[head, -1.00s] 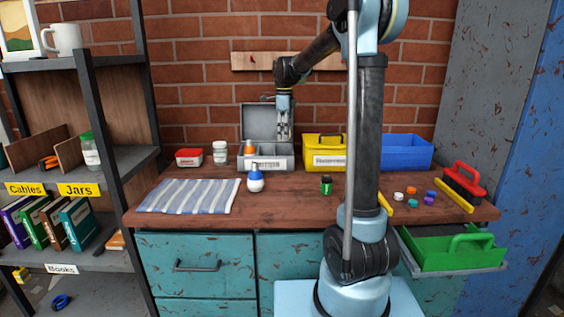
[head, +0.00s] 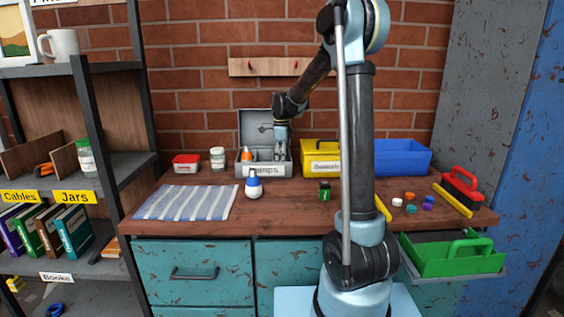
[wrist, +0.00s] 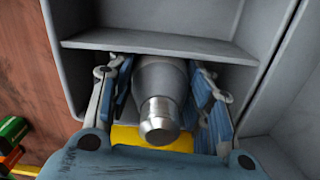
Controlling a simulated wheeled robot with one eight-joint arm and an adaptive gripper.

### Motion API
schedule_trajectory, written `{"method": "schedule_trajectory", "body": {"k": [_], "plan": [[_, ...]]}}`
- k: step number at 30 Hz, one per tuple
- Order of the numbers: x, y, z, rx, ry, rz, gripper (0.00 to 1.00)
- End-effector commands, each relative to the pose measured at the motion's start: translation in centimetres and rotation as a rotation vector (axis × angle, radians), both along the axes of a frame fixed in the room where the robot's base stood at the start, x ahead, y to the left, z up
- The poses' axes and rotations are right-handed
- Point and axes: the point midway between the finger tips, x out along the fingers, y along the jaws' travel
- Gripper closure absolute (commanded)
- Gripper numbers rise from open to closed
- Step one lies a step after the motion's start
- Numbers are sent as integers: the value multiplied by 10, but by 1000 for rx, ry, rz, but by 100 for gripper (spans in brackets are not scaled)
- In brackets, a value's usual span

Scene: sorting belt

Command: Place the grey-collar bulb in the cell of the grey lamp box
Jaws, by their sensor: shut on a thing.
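The grey lamp box (head: 268,170) stands open at the back of the bench, its lid raised against the wall. My gripper (head: 281,156) reaches down into its right part. In the wrist view my gripper (wrist: 165,105) is shut on the grey-collar bulb (wrist: 160,85), with a finger on each side and the metal cap towards the camera. The bulb is within the walls of a cell; its far end is hidden, so I cannot tell whether it touches the floor. An orange-collared bulb (head: 246,155) stands in the left part of the box.
A blue-collared bulb (head: 254,184) stands on the bench in front of the box. A yellow box (head: 320,160) is close on the right, with a blue bin (head: 403,158) beyond. Jars (head: 217,158) stand left. A striped cloth (head: 187,203) lies front left.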

Motion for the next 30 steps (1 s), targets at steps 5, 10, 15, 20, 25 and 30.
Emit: {"method": "schedule_trajectory", "body": {"k": [5, 10, 15, 20, 25, 30], "plan": [[0, 0, 0, 0, 0, 0, 78], [0, 0, -1, 0, 0, 0, 34], [0, 0, -1, 0, 0, 0, 34], [0, 0, 0, 0, 0, -1, 34], [0, -1, 11, 0, 0, -1, 34], [0, -1, 38, 0, 0, -2, 34]]}}
